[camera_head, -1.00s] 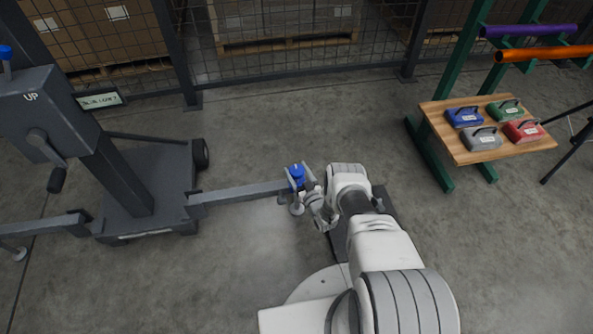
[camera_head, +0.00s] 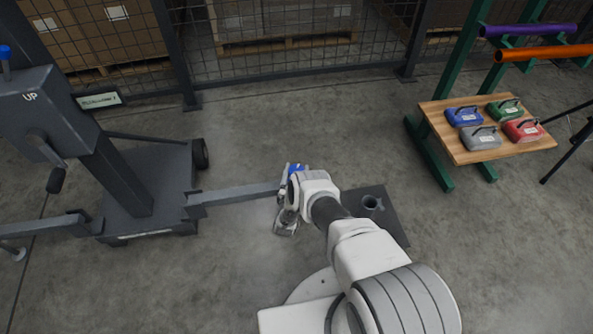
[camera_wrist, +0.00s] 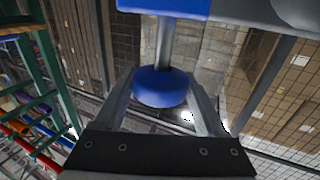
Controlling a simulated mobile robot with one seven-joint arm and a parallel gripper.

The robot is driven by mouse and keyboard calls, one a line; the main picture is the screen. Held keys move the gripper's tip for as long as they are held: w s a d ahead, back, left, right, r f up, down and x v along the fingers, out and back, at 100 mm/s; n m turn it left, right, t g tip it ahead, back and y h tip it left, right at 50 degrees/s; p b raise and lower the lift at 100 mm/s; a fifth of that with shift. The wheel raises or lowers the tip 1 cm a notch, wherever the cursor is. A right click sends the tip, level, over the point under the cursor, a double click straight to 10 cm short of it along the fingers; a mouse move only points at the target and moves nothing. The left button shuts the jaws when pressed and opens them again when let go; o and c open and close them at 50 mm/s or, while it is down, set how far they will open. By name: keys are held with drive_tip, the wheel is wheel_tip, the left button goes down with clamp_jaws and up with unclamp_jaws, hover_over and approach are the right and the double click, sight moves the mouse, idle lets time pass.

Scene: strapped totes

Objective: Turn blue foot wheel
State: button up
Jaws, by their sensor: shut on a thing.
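The blue foot wheel (camera_wrist: 160,88) is a round knob at the centre of the wrist view. A metal stem joins it to a blue block (camera_wrist: 165,6) at the top edge. My gripper (camera_wrist: 161,92) is shut on the wheel, with one finger on each side of it. My gripper (camera_head: 286,222) is just below that end in the picture. The wheel itself is hidden there behind my wrist and gripper.
A wooden bench (camera_head: 470,155) with several coloured weights is at right. A mesh fence runs behind.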

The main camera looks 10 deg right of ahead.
drive_tip(key=shift+w+r+m+g+h, duration=0.15)
drive_tip(key=shift+m+g+h, duration=0.35)
drive_tip(key=shift+m+h, duration=0.5)
drive_tip(key=o, duration=1.3)
drive_tip(key=shift+s, duration=0.25)
